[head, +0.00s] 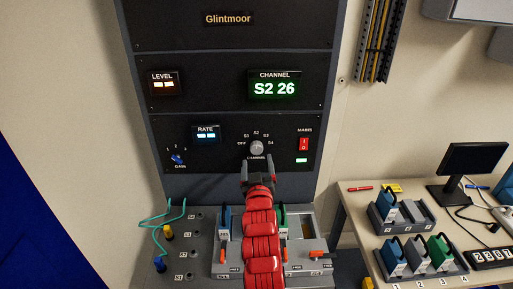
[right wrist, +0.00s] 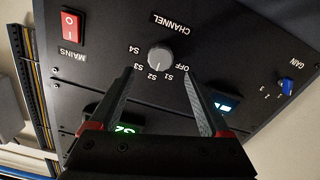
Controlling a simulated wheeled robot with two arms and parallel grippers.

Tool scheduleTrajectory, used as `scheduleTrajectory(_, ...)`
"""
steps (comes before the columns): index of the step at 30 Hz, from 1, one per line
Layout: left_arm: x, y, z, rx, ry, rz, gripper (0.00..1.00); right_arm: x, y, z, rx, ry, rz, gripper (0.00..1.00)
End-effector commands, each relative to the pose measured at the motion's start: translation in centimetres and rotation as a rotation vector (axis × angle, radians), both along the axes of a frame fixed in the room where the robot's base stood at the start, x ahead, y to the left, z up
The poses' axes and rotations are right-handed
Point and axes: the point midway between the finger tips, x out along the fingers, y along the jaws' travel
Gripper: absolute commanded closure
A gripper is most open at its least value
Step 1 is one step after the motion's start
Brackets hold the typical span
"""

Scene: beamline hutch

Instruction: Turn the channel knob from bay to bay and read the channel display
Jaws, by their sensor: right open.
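The channel knob (head: 257,148) is a small grey knob on the black panel, with marks OFF, S1, S2, S3 and S4 around it. The channel display (head: 275,88) above it reads "S2 26" in bright characters. My right gripper (head: 258,174) is open and empty just below the knob. In the right wrist view, which is upside down, the knob (right wrist: 160,57) stands beyond and between the open fingertips (right wrist: 157,78), apart from them. The display (right wrist: 127,128) is partly hidden there. My left gripper is not in view.
The red mains switch (head: 304,144) is right of the knob. The blue gain knob (head: 178,158) is at the left. Below, a sloped bench (head: 200,262) holds modules, sockets and green leads. A side table (head: 355,222) carries racked modules and a monitor (head: 473,160).

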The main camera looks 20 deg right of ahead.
Motion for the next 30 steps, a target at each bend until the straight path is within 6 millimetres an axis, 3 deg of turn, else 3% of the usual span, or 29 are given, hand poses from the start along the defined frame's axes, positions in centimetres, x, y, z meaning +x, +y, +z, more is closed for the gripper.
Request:
scheduleTrajectory(6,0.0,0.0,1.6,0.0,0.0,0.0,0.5,3.6,-1.1,0.2,-0.002,0.005,-0.001,0.19)
scheduleTrajectory(12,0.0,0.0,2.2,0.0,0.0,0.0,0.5,5.6,-1.7,0.0,0.0,0.003,-0.001,0.19)
scheduleTrajectory(26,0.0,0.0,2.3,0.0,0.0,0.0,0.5,6.5,-1.9,-0.1,-0.001,0.001,0.001,0.19)
scheduleTrajectory(30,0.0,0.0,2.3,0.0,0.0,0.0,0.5,6.5,-1.9,-0.1,-0.001,0.001,0.001,0.44)
